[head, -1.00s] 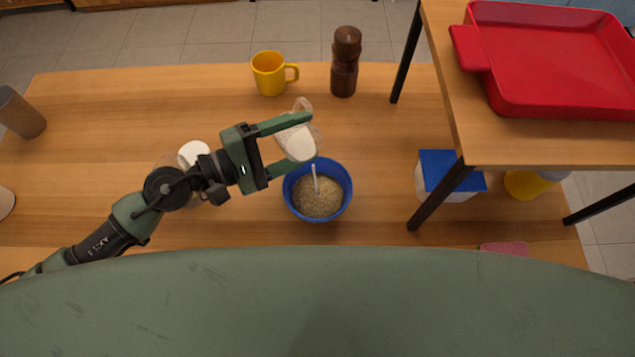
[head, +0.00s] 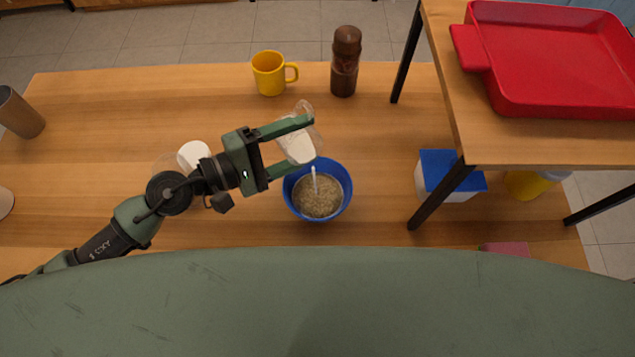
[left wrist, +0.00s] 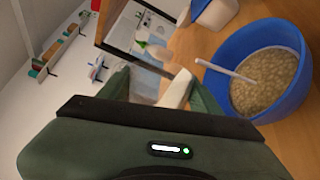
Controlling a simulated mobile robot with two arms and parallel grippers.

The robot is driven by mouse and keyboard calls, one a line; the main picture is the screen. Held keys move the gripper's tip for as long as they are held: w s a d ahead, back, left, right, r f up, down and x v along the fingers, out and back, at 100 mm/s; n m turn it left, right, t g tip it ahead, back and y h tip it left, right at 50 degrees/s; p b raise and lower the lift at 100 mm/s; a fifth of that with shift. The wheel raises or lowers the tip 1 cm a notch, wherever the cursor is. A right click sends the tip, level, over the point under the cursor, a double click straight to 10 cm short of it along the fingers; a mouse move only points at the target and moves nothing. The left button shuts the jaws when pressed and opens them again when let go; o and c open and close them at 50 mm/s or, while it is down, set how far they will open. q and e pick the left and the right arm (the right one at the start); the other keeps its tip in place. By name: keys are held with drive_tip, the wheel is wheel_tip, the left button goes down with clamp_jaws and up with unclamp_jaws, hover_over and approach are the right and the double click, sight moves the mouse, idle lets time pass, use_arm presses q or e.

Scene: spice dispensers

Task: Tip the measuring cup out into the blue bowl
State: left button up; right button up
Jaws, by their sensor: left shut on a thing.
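The measuring cup (head: 299,146) is clear and holds something white. It is in my left gripper (head: 306,142), which is shut on it. The cup is held up at the back-left rim of the blue bowl (head: 346,201) and looks tilted; how far is hard to tell. In the left wrist view the cup's white part (left wrist: 176,90) shows between the fingers, with the blue bowl (left wrist: 222,52) to its right. The bowl holds a grainy tan content, and a pale stick or spoon handle stands in it. My right gripper is not in view.
A yellow mug (head: 268,75) and a brown mill (head: 345,65) stand behind. A blue-lidded box (head: 447,190) is under a raised shelf (head: 465,120) with a red tray (head: 560,105). A white-topped container (head: 193,154) is beside my left arm. The table's left middle is clear.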

use_arm(q)
drive_tip(key=shift+s+d+r+m+p, duration=0.15)
drive_tip(key=shift+s+d+m+p, duration=0.15)
drive_tip(key=shift+s+m, duration=0.15)
drive_tip(key=shift+s+d+r+m+p, duration=0.1)
drive_tip(key=shift+s+d+m+p, duration=0.15)
drive_tip(key=shift+s+m, duration=0.15)
idle(0.7)
drive_tip(key=shift+s+d+r+m+t, duration=0.1)
drive_tip(key=shift+s+r+m+t, duration=0.05)
drive_tip(key=shift+m, duration=0.4)
drive_tip(key=shift+s+r+m+t, duration=0.1)
drive_tip(key=shift+s+m+t, duration=0.05)
drive_tip(key=shift+m, duration=0.35)
idle(0.9)
